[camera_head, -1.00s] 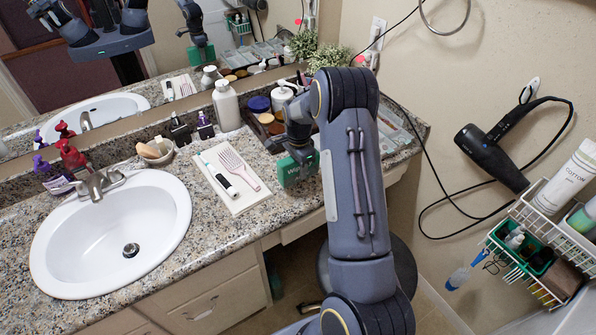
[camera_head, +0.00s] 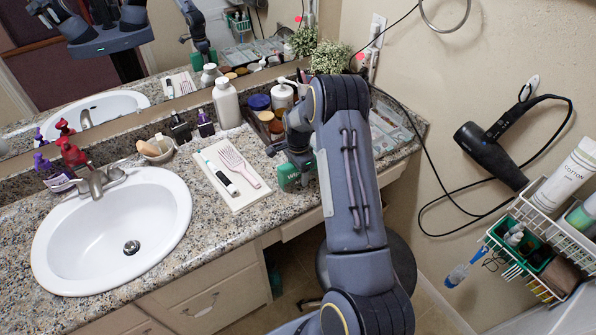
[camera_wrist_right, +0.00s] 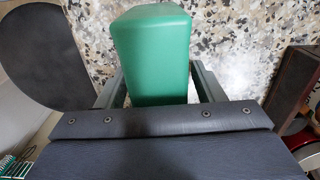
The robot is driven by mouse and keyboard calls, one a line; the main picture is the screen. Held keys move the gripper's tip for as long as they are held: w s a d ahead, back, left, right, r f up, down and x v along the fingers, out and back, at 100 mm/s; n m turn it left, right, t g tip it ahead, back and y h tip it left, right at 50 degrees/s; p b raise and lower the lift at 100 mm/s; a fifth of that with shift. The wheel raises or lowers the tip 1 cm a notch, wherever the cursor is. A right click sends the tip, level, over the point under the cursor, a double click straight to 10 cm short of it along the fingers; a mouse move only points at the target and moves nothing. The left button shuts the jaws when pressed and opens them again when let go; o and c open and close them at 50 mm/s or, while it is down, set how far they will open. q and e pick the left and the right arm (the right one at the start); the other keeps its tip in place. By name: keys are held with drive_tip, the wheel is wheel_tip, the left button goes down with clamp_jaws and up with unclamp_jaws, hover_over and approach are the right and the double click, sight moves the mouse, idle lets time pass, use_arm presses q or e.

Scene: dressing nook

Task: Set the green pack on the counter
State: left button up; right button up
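The green pack (camera_head: 289,174) stands at the front edge of the granite counter (camera_head: 262,208), right of the white tray; light lettering shows on its side. My right gripper (camera_head: 302,166) reaches down over it from the right, a finger on either side, and appears shut on it. In the right wrist view the green pack (camera_wrist_right: 153,58) sits between the two fingers (camera_wrist_right: 157,85), with speckled counter behind it. Whether its base touches the counter is hard to tell. My left gripper is not in direct view.
A white bottle (camera_head: 226,104), jars and a plant (camera_head: 331,59) stand behind. The sink (camera_head: 75,235) is at left. A hair dryer (camera_head: 490,155) and wire basket (camera_head: 540,222) hang on the right wall.

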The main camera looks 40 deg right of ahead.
wheel_tip(320, 180, up, 12)
drive_tip(key=shift+r+b, duration=0.1)
drive_tip(key=shift+b, duration=0.35)
drive_tip(key=s+a+r+n+t+y, duration=0.2)
drive_tip(key=s+a+r+n, duration=0.4)
drive_tip(key=s+a+r, duration=0.3)
drive_tip(key=s+a+r+n+t+y, duration=0.1)
drive_tip(key=s+a+r+n+t, duration=0.1)
drive_tip(key=s+a+r+n, duration=0.7)
drive_tip(key=s+a+f+n, duration=0.1)
drive_tip(key=s+a+f, duration=0.1)
drive_tip(key=s, duration=0.3)
drive_tip(key=s+a+f+n+t, duration=0.1)
drive_tip(key=s+a+f, duration=0.2)
drive_tip(key=s, duration=0.2)
drive_tip(key=shift+s+f+n+t+y, duration=0.3)
drive_tip(key=shift+f+y, duration=0.1)
drive_tip(key=shift+a, duration=0.1)
drive_tip(key=shift+c, duration=0.3)
